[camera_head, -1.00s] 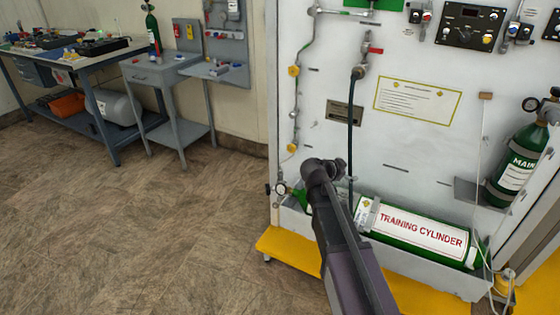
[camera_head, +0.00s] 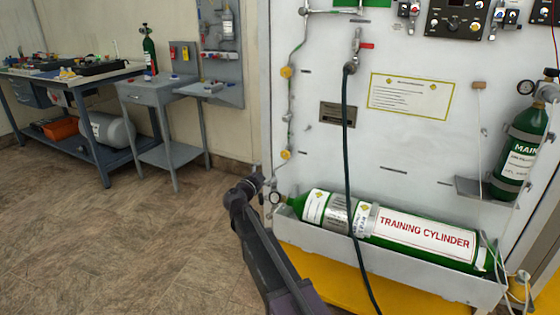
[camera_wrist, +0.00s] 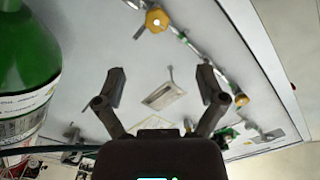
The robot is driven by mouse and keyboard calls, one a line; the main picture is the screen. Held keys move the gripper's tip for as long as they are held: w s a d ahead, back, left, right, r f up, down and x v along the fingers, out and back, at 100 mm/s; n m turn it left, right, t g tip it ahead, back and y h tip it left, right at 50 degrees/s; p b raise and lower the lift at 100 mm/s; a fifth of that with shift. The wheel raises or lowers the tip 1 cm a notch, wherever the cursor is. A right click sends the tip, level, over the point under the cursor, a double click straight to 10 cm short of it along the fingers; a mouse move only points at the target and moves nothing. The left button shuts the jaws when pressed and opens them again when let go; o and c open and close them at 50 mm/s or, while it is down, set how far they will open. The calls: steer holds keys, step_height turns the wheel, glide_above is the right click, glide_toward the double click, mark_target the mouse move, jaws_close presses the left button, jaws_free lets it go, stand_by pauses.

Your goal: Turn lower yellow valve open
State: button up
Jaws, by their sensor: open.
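The lower yellow valve (camera_head: 285,154) sits on the thin pipe at the left edge of the white panel. It shows larger at the top of the wrist view (camera_wrist: 157,20), beyond the fingertips and apart from them. The upper yellow valve (camera_head: 286,72) is higher on the same pipe; it also shows at the right in the wrist view (camera_wrist: 241,99). My gripper (camera_wrist: 161,72) is open and empty, its fingers spread in front of the panel. In the head view my gripper (camera_head: 256,182) is small and dark, below the lower valve and slightly left; its fingers are hard to make out.
A dark hose (camera_head: 346,140) hangs down the panel. A yellow base (camera_head: 330,280) juts out below. The floor at left is clear.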

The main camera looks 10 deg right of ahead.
mark_target(284, 155)
steer(key=shift+d, duration=0.3)
steer(key=x, duration=1.4)
steer(key=c, duration=1.1)
